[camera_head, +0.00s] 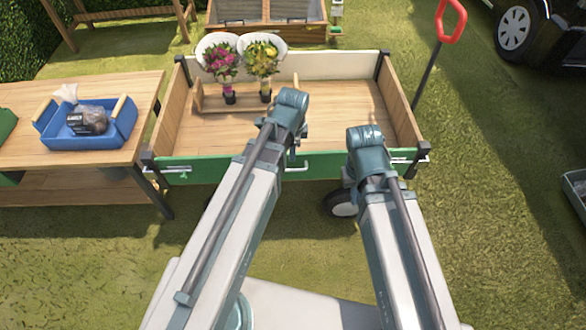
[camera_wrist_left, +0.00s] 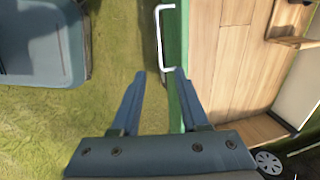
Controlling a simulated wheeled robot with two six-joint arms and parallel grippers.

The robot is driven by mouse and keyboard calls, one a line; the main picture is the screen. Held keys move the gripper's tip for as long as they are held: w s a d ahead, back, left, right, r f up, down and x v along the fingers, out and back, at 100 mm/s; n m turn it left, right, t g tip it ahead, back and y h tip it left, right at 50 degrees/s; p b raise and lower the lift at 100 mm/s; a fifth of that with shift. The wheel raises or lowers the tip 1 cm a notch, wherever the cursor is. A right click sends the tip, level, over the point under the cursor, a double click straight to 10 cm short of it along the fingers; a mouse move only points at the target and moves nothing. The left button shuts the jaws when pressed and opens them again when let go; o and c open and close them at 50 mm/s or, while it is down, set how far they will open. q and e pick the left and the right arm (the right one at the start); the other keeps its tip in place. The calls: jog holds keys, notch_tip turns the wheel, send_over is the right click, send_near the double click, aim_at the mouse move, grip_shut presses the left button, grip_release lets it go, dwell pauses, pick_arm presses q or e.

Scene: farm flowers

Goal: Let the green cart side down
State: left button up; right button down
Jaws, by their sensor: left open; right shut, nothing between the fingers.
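The green cart side (camera_head: 240,167) stands upright along the front of the wooden cart (camera_head: 330,105). A white bar handle (camera_head: 297,168) sits on its outer face near the middle. White latches show at its left end (camera_head: 176,173) and right end (camera_head: 412,160). My left gripper (camera_wrist_left: 158,72) is open, fingers on either side of the line of the handle, which also shows in the left wrist view (camera_wrist_left: 160,38). I cannot tell whether they touch it. My right gripper (camera_head: 377,178) is shut and empty in front of the side's right part, its tips mostly hidden.
Two flower bouquets (camera_head: 262,60) stand in a wooden rack inside the cart. A wooden table (camera_head: 60,163) with a blue tray (camera_head: 120,128) stands close on the left. A red pull handle (camera_head: 451,20) rises at the right.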

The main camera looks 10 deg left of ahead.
aim_at(291, 170)
pick_arm(q)
jog(key=f+b, duration=0.4)
jog(key=w+f+b, duration=0.1)
jog(key=f+b, duration=0.3)
jog(key=w+f+b, duration=0.1)
jog(key=f+b, duration=0.3)
jog(key=shift+w+a+f, duration=0.2)
jog(key=shift+a+f, duration=0.2)
jog(key=shift+c, duration=0.3)
grip_shut()
dwell(0.7)
